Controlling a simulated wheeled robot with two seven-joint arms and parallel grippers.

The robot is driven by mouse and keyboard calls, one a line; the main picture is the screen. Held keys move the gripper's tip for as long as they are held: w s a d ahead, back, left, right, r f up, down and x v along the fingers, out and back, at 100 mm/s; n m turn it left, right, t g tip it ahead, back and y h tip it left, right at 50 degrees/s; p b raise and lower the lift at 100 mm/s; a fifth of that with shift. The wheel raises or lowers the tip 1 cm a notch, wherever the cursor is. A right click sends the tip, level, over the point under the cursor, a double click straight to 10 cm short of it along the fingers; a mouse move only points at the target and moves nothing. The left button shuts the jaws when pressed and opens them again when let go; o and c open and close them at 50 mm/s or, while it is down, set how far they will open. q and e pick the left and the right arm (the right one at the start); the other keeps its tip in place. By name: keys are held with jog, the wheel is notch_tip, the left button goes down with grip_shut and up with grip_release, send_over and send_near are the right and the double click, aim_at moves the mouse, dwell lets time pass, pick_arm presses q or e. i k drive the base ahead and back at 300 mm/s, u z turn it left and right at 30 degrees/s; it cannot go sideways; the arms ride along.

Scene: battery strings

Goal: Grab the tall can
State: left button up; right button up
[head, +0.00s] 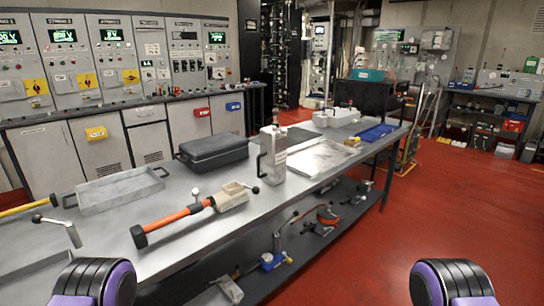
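A tall can (272,158), grey and metallic with a narrow spout on top and a side handle, stands upright on the metal workbench (215,228). A label shows on its right side. Nothing holds it. Only rounded black and purple parts of my two arms show at the bottom left and bottom right corners. Neither gripper is in view.
Left of the can are a dark case (212,152), a shallow metal tray (117,190) and an orange-handled tool (175,222). A flat sheet (322,158) and blue tray (377,132) lie right. The lower shelf holds tools. Red floor (440,215) is clear on the right.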

aim_at(273, 144)
jog(key=k, duration=1.3)
jog(key=z, duration=0.65)
jog(key=i, duration=0.9)
jog(key=z, duration=0.75)
jog(key=i, duration=1.25)
jog(key=u, duration=0.4)
jog(key=i, duration=0.8)
jog(key=u, duration=0.6)
